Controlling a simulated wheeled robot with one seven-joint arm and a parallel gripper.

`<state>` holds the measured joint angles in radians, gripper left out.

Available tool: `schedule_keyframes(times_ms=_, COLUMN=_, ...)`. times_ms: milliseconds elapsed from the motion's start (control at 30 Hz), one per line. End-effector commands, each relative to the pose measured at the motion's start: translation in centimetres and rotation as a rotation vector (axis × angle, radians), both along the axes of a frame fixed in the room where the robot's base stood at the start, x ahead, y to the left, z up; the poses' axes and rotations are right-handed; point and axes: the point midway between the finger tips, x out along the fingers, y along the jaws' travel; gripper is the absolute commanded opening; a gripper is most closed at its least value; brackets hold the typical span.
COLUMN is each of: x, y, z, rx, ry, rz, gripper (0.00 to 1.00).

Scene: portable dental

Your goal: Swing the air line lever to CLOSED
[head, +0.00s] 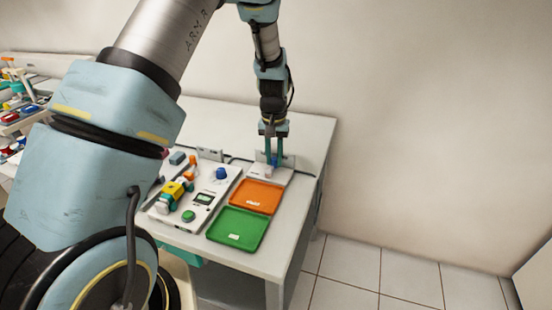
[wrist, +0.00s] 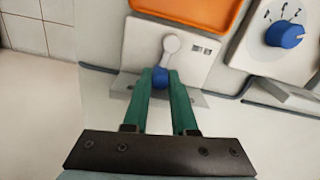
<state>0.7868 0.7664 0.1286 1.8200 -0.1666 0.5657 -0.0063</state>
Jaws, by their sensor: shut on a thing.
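The air line lever shows in the wrist view as a pale round pivot (wrist: 171,44) with a short arm running down to a blue grip (wrist: 160,76). It sits on a small white plate (wrist: 140,50), which stands near the back right of the table in the head view (head: 258,176). My gripper (wrist: 161,80) is shut on the blue grip, with a green finger on each side; it also shows in the head view (head: 274,163). The fingers hide part of the grip. Two small marks (wrist: 202,50) beside the pivot are too small to read.
An orange tray (head: 257,188) lies just in front of the lever plate, with a green tray (head: 227,238) nearer. A white panel (head: 225,178) with a blue knob (head: 221,173) stands to the left. The table's right edge is close, with open floor (head: 380,275) beyond.

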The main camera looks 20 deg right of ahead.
Motion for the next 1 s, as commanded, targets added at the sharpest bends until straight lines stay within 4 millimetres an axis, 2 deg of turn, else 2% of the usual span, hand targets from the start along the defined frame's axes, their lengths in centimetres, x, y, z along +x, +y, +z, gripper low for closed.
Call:
schedule_keyframes(times_ms=200, x=0.44, y=0.48, z=0.02, rx=0.001, ry=-0.001, rz=0.151, gripper=0.0)
schedule_keyframes(times_ms=500, x=0.73, y=0.94, z=0.03, rx=0.0, ry=0.0, rz=0.288, gripper=0.0)
schedule_keyframes(times_ms=1000, x=0.84, y=1.08, z=0.03, rx=0.0, ry=-0.001, rz=0.325, gripper=0.0)
